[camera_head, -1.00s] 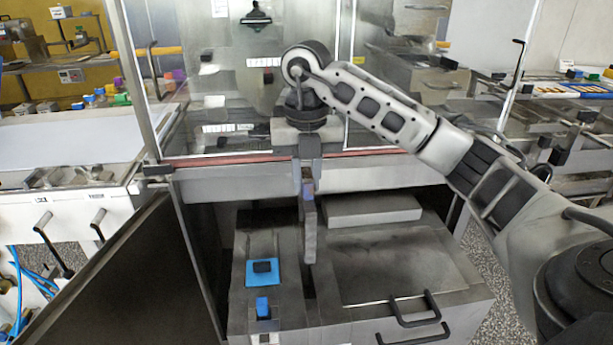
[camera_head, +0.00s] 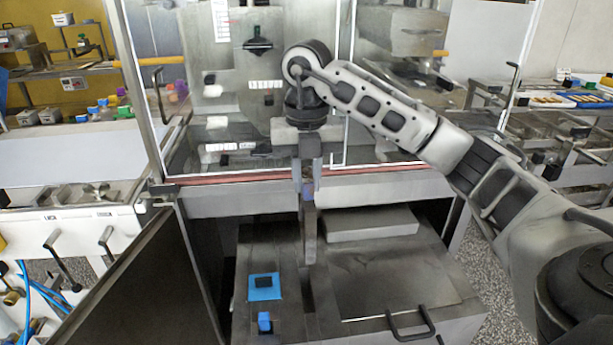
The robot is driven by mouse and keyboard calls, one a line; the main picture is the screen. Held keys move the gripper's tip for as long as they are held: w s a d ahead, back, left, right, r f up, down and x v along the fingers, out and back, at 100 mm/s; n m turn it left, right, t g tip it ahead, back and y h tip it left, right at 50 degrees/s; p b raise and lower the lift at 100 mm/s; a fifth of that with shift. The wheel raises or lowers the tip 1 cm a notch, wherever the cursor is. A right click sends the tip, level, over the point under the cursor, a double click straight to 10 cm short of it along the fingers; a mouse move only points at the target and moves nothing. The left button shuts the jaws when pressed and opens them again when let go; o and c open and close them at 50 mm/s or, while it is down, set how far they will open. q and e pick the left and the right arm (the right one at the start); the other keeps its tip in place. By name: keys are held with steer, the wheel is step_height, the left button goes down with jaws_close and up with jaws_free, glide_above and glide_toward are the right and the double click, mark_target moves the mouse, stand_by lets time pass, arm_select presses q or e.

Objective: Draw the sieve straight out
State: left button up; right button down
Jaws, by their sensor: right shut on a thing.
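My right gripper (camera_head: 308,186) points down in front of the glazed cabinet and is shut on a narrow, upright grey bar, which I take to be the sieve (camera_head: 310,238). A small blue-violet patch shows at its top, between the fingers. Its lower end appears over a dark lengthwise slot in the top of the grey metal unit (camera_head: 395,270). I cannot tell whether that end is clear of the slot. My right arm reaches in from the right. My left gripper is not in view.
A blue pad with a black block (camera_head: 264,287) and a small blue block (camera_head: 264,322) lie left of the slot. A flat grey block (camera_head: 370,223) lies behind right. A black handle (camera_head: 410,325) is at the unit's front. An open dark door panel (camera_head: 125,290) stands at left.

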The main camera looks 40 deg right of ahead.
steer(key=shift+r+p, duration=1.25)
steer(key=shift+r, duration=1.75)
